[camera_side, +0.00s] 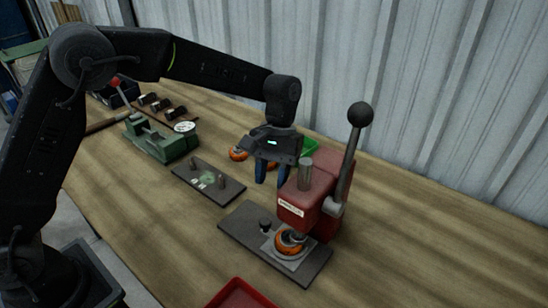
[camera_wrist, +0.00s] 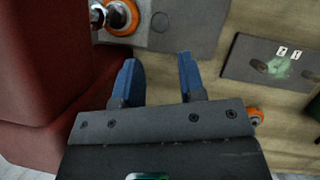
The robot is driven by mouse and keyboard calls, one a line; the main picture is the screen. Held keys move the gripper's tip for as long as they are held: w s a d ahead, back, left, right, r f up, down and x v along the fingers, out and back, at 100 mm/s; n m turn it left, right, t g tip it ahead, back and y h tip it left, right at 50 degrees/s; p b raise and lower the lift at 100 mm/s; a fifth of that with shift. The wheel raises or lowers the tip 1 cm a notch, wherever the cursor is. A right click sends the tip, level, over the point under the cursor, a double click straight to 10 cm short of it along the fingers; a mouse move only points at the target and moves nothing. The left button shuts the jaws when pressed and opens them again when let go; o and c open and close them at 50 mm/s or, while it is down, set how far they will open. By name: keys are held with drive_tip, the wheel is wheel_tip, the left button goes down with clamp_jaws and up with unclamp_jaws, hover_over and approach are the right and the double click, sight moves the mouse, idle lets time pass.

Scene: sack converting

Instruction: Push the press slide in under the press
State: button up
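The red press (camera_side: 305,205) stands on a dark base plate (camera_side: 240,231), with a lever ending in a black ball. The press slide, a light grey square plate (camera_side: 290,262), lies on the base at the foot of the press and carries an orange ring with metal in its middle (camera_side: 289,243). I cannot tell whether the slide is fully under the press. My gripper (camera_side: 271,179) is above the bench behind the press, open and empty. In the wrist view its blue fingers (camera_wrist: 157,62) are apart, with the orange ring (camera_wrist: 122,28) beyond them.
A dark plate with pegs and a green patch (camera_side: 206,182) lies left of the press. A green fixture (camera_side: 160,140) stands farther left. Orange rings (camera_side: 238,154) and a green bin (camera_side: 309,146) are behind. A red tray (camera_side: 240,295) is at the front edge.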

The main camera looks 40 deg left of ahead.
drive_tip(key=shift+v, duration=2.05)
drive_tip(key=shift+o, duration=0.4)
drive_tip(key=shift+o, duration=1)
drive_tip(key=m, duration=0.3)
drive_tip(key=s+m, duration=0.1)
drive_tip(key=shift+a+r+m+t+h, duration=0.15)
drive_tip(key=shift+a+m+t+h, duration=0.15)
drive_tip(key=shift+a+h, duration=0.1)
drive_tip(key=m+t+h, duration=0.2)
drive_tip(key=m+t, duration=0.2)
drive_tip(key=m, duration=1.3)
approach(265, 221)
drive_tip(key=x, duration=0.9)
drive_tip(key=shift+c, duration=0.4)
clamp_jaws()
